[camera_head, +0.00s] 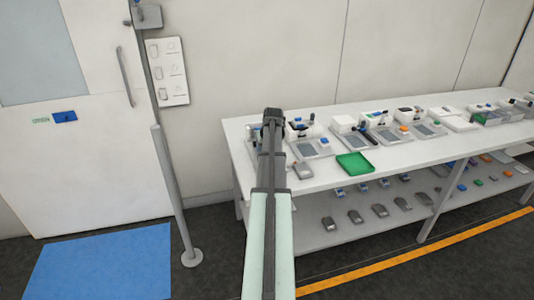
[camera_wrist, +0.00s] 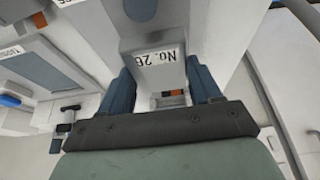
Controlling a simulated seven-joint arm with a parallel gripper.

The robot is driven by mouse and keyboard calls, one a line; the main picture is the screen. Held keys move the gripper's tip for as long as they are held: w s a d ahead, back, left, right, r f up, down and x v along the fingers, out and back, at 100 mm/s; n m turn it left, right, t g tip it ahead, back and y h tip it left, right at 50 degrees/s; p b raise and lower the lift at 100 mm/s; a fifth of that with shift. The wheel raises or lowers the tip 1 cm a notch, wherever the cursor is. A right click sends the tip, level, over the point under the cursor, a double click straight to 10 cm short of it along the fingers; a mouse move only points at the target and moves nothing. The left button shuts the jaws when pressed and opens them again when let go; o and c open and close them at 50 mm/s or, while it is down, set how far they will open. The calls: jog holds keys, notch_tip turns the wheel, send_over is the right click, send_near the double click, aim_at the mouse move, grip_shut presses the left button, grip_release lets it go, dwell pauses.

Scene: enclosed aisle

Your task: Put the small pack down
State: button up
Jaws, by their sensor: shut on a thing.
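In the wrist view, my gripper (camera_wrist: 161,84) has its two dark blue fingers on either side of a light grey block, the small pack (camera_wrist: 150,72), with a white "No. 26" label that reads upside down. The gripper is shut on this pack. Whether the pack touches a surface beneath cannot be told. In the head view, my gripper (camera_head: 273,113) is near the back left of the white table (camera_head: 325,180); my arm hides the pack there.
A green tray (camera_head: 355,163) lies on the table right of my arm, with a small grey item (camera_head: 303,170) nearer. Several devices line the table's back. A lower shelf (camera_head: 335,232) holds several small items. A post (camera_head: 175,195) stands left.

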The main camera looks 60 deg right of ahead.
jog(key=shift+f, duration=1.05)
jog(key=shift+f, duration=0.15)
jog(key=o, duration=1.2)
jog(key=shift+c, duration=0.2)
jog(key=v, duration=1.2)
